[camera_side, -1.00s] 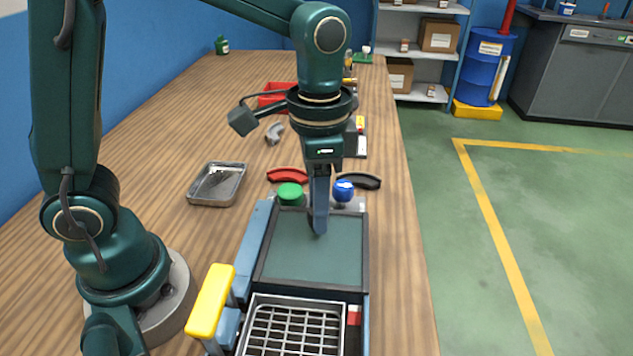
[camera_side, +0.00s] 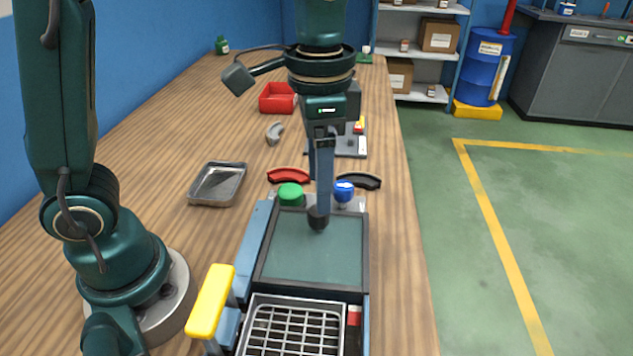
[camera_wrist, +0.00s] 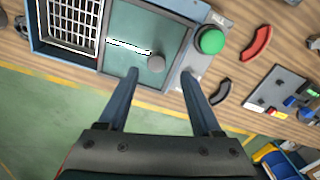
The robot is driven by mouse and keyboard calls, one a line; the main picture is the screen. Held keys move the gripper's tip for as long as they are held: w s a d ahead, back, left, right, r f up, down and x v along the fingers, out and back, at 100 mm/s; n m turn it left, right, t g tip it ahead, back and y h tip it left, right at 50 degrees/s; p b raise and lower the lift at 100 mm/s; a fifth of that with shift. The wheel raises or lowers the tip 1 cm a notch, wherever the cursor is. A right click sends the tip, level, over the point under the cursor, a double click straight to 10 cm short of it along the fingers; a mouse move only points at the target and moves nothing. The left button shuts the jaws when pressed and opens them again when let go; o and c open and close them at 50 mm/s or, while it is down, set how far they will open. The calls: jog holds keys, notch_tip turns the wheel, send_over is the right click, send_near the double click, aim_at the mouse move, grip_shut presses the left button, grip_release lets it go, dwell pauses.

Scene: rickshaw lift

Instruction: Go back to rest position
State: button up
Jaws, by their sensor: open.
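My gripper (camera_side: 320,206) points down over the dark green panel (camera_side: 300,250) of the blue-framed unit. In the wrist view its two fingers (camera_wrist: 159,74) stand apart with nothing held between them. A dark round knob (camera_side: 318,221) sits on the panel just below the fingertips; it shows as a grey-brown disc in the wrist view (camera_wrist: 156,63), between and beyond the tips. I cannot tell whether a finger touches it. A white slit (camera_wrist: 128,47) crosses the panel beside the knob in the wrist view.
A green button (camera_side: 290,193) and blue ball knob (camera_side: 343,190) stand behind the panel. A wire basket (camera_side: 292,330) and yellow handle (camera_side: 211,302) are nearer. A metal tray (camera_side: 217,184) lies left, a red bin (camera_side: 278,97) farther back. Table is bare between tray and unit.

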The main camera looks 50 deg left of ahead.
jog(key=shift+r, duration=0.45)
jog(key=shift+a+r, duration=0.2)
jog(key=shift+r, duration=0.1)
jog(key=s+a+n+t, duration=0.5)
jog(key=s+n, duration=0.1)
jog(key=s, duration=0.2)
jog(key=shift+s+a+f+t, duration=0.25)
jog(key=shift+s+f+t, duration=0.05)
jog(key=shift+s+f, duration=0.1)
dwell(1.3)
